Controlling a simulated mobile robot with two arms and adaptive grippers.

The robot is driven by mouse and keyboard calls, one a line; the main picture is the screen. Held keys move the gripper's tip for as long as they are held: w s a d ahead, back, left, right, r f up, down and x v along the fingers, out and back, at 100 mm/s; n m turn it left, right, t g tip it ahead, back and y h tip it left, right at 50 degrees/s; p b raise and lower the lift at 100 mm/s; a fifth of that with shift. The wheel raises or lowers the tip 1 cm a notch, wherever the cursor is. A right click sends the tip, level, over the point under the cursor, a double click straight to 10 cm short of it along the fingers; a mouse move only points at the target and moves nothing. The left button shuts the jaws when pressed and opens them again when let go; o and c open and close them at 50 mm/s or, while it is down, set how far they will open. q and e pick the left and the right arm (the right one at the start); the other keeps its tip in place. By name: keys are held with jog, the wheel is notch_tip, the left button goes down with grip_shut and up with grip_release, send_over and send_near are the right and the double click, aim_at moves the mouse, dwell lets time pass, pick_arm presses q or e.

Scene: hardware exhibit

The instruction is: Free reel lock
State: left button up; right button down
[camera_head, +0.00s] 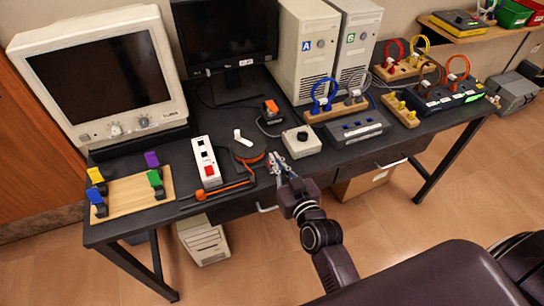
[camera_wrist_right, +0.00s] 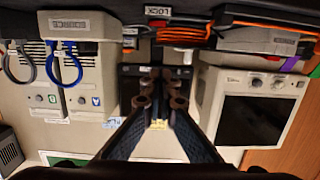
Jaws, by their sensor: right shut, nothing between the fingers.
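The cable reel (camera_head: 249,154) is dark with orange cable wound on it, near the front edge of the black desk. A white lever (camera_head: 239,136) stands on its top. My right gripper (camera_head: 274,164) is shut and empty just right of the reel, close to the desk's front edge; I cannot tell whether it touches anything. In the right wrist view the orange cable (camera_wrist_right: 186,34) and a white LOCK label (camera_wrist_right: 157,11) show above the shut fingers (camera_wrist_right: 161,82). My left gripper is not in view.
A white power strip (camera_head: 206,162) lies left of the reel, and a grey box with a black knob (camera_head: 301,141) stands right of it. A wooden board (camera_head: 134,196) with coloured clips is at the left. A monitor (camera_head: 103,75) and computer towers (camera_head: 303,48) stand behind.

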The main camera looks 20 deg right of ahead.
jog(key=s+r, duration=0.2)
jog(key=s, duration=0.3)
jog(key=shift+s+d, duration=0.2)
jog(key=shift+s, duration=0.2)
jog(key=shift+r, duration=0.1)
